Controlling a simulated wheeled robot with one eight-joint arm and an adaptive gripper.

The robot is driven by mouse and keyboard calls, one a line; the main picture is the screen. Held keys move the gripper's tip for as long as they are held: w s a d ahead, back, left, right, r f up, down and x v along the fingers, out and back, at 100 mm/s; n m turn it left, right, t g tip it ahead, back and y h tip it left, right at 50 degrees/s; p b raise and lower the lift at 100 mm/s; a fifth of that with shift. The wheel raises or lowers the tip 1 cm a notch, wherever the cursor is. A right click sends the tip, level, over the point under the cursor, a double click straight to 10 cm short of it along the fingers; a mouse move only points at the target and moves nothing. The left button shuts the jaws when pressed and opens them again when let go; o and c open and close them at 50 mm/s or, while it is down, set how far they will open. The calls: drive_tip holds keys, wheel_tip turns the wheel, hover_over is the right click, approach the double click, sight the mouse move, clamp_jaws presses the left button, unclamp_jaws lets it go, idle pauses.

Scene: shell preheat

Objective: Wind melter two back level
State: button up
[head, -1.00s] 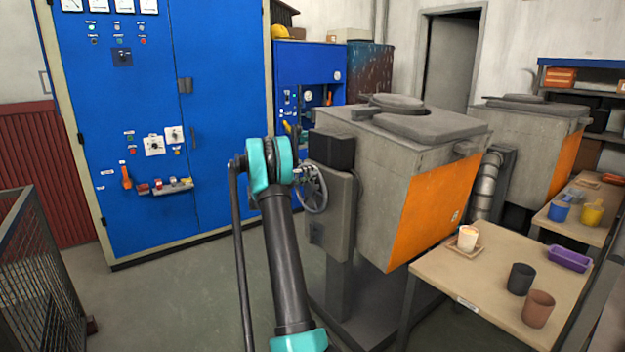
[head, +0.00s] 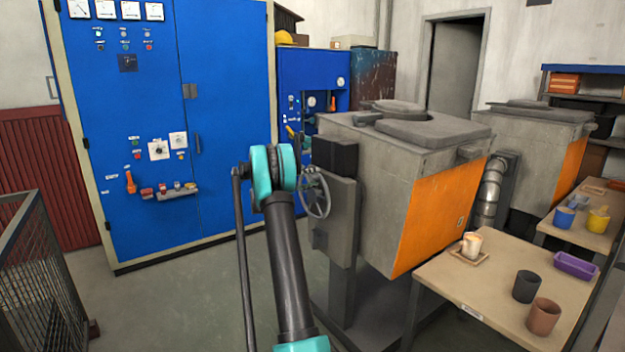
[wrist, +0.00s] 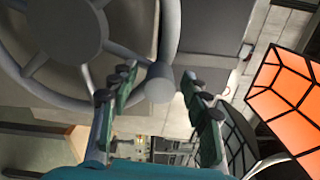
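The wheel's round crank knob (wrist: 160,85) stands between the fingers of my gripper (wrist: 157,88). The fingers are apart, with gaps visible on both sides of the knob. In the head view my arm hides the gripper.
A second melter (head: 530,130) stands behind to the right. A blue cabinet (head: 230,120) and a mesh cage (head: 40,260) stand left.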

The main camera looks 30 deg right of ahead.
drive_tip(key=shift+a, duration=0.15)
drive_tip(key=s+a, duration=0.1)
drive_tip(key=a, duration=1)
drive_tip(key=shift+a, duration=0.35)
